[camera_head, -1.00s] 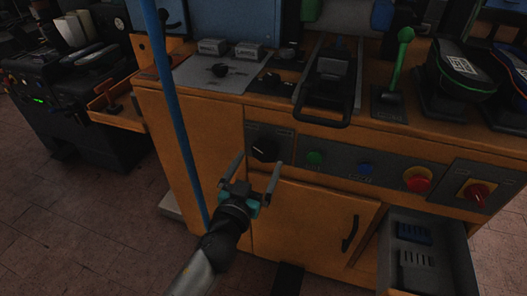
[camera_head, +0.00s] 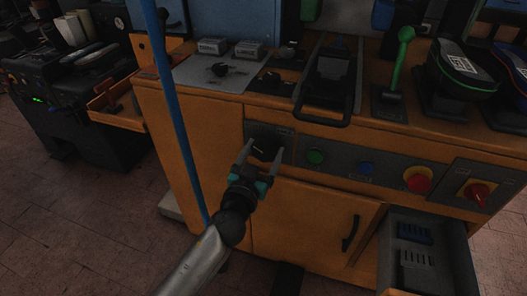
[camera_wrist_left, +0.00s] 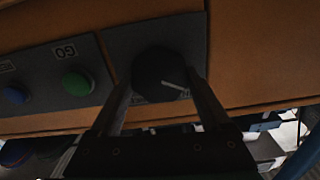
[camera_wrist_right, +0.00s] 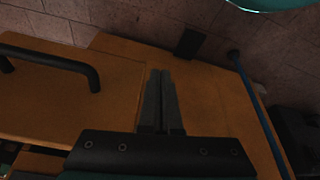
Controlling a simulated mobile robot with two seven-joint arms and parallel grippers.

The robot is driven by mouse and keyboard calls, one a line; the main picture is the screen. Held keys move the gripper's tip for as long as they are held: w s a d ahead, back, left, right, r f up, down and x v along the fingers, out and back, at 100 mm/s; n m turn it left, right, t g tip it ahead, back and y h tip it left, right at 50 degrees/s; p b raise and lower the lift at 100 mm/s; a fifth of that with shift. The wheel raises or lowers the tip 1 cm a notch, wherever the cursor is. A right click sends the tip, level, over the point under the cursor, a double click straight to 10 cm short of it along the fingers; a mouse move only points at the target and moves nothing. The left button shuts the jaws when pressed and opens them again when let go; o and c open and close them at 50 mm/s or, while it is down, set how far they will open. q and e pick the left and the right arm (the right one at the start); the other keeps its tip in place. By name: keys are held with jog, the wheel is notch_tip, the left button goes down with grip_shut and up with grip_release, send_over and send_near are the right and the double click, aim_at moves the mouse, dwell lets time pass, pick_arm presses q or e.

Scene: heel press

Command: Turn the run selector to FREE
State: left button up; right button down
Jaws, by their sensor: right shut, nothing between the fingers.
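The run selector (camera_head: 264,148) is a round black knob on a dark plate at the left end of the machine's front panel. It also shows in the left wrist view (camera_wrist_left: 158,72), with a white pointer line toward the lower right; the plate's lettering is partly hidden and too small to read. My left gripper (camera_head: 262,150) is open, its fingers pointing at the knob, one on each side. In the left wrist view the fingertips reach the knob's lower edges; I cannot tell whether they touch. My right gripper (camera_wrist_right: 160,75) is shut and empty, away from the knob.
A green button (camera_head: 315,157), a blue button (camera_head: 366,168), a red stop button (camera_head: 417,179) and a red rotary switch (camera_head: 478,193) sit right of the selector. A blue pole (camera_head: 178,120) stands left. An open drawer (camera_head: 455,250) juts out at lower right.

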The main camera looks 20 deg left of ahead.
pick_arm(q)
jog(key=c, duration=0.8)
